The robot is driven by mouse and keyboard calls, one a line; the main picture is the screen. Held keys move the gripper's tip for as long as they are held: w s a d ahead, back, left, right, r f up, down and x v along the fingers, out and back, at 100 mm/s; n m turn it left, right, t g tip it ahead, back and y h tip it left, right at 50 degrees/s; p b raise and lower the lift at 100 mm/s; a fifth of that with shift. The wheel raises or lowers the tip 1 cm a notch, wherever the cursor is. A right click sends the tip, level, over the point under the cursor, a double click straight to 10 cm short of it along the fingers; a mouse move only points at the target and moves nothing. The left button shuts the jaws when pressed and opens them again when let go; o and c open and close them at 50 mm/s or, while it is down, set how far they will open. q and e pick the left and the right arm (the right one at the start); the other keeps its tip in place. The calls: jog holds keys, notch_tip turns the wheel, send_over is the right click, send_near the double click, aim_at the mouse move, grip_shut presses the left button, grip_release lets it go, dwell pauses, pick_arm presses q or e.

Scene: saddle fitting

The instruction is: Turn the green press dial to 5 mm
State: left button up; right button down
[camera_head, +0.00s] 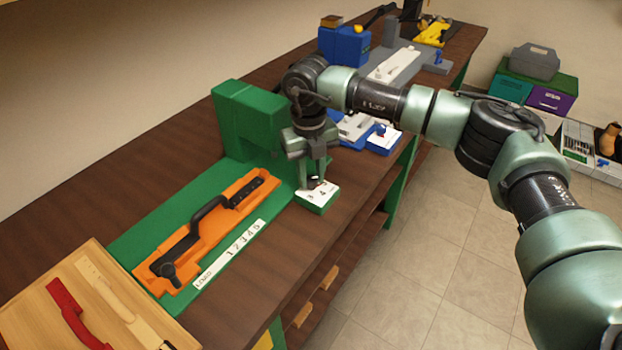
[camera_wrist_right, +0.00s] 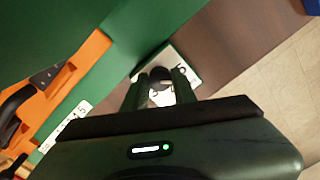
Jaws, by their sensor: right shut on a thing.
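The green press (camera_head: 245,120) stands on the workbench, with a long green base holding an orange bed. My right gripper (camera_head: 317,182) points down over this face and is shut on the dial knob, which also shows between the two fingers in the right wrist view (camera_wrist_right: 160,86). The fingers hide part of the knob and face, so I cannot tell which number it points to. My left gripper is in neither view.
A black-handled tool (camera_head: 205,222) lies in the orange bed (camera_head: 222,232), beside a white number strip (camera_head: 230,252). A wooden board (camera_head: 70,315) with a red piece is at the near left. A blue press (camera_head: 343,46) stands farther back. Free floor lies to the right.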

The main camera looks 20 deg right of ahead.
jog(key=shift+w+r+n+b, duration=0.15)
jog(key=shift+n+b, duration=0.3)
jog(key=shift+n, duration=0.55)
jog(key=c, duration=1.4)
grip_release()
jog(key=shift+o, duration=1.4)
